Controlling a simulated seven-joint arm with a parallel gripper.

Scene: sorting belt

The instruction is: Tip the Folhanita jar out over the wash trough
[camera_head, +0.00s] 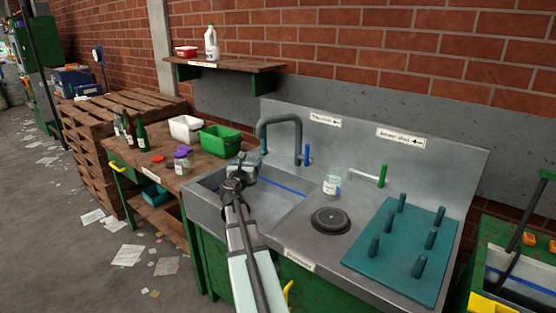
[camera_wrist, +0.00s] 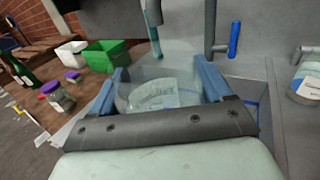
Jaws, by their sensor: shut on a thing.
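My gripper (camera_head: 240,173) is over the wash trough (camera_head: 270,197), near its left back part. It is shut on a clear glass jar (camera_wrist: 160,95), with one blue finger on each side of it. The jar has a pale label whose print I cannot read for sure, so I cannot confirm the name. In the head view the jar is small and partly hidden by my gripper, and I cannot tell its exact tilt. I see no lid on it, and its contents are not clear. A blue line runs inside the trough.
A dark tap (camera_head: 297,140) arches over the trough's back. Another labelled glass jar (camera_head: 332,181) stands on the steel top to the right, near a round black disc (camera_head: 330,221) and a teal peg board (camera_head: 395,250). Bottles, tubs and a purple-lidded jar (camera_head: 181,162) crowd the left bench.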

